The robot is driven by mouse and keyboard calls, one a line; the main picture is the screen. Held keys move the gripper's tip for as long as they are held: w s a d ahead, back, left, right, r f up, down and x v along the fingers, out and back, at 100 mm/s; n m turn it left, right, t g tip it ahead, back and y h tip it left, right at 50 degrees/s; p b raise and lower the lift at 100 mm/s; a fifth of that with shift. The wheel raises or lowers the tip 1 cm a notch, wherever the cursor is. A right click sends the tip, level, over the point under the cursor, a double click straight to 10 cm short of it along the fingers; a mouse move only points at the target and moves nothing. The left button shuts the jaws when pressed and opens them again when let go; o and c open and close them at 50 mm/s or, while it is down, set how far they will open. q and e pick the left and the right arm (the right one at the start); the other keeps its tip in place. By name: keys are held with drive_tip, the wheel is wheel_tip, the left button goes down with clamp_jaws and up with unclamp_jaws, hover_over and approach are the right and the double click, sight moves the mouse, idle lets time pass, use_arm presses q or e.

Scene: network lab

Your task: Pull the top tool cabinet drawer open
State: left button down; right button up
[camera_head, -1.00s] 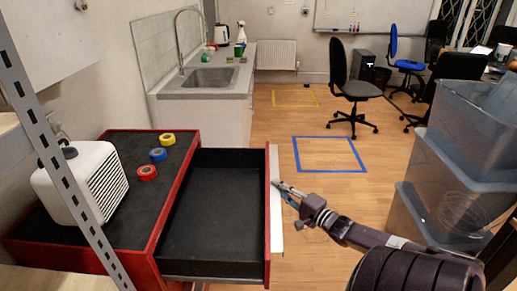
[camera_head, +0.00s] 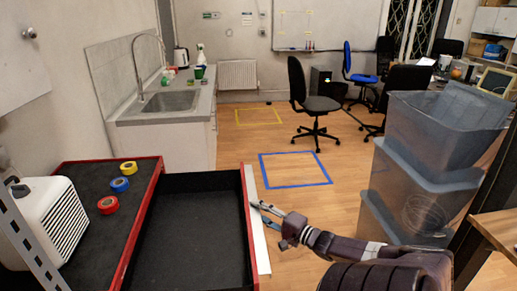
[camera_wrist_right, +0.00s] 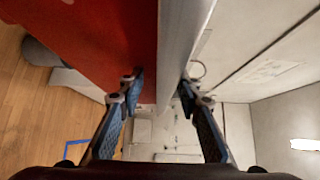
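The tool cabinet's red top drawer (camera_head: 247,230) stands pulled far out, its black inside empty, in the head view. A pale metal handle strip (camera_head: 257,232) runs along its front edge. My right gripper (camera_head: 259,213) is at this strip, fingertips pointing toward the drawer. In the right wrist view the fingers (camera_wrist_right: 160,88) are spread apart, with the red drawer front (camera_wrist_right: 110,35) and the silver strip (camera_wrist_right: 180,45) between or just beyond them. I cannot tell whether either finger touches the strip. My left gripper is not in view.
Tape rolls (camera_head: 121,185) and a white box-shaped device (camera_head: 45,220) sit on the black cabinet top. Stacked clear bins (camera_head: 425,185) stand at right, near my right arm. A blue floor square (camera_head: 295,170) and open wooden floor lie beyond. A sink counter (camera_head: 165,120) is behind.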

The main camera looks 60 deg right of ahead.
drive_tip(key=shift+r, duration=0.15)
drive_tip(key=shift+s, duration=0.15)
drive_tip(key=s, duration=1.1)
drive_tip(key=shift+s+a, duration=0.35)
drive_tip(key=shift+a, duration=0.1)
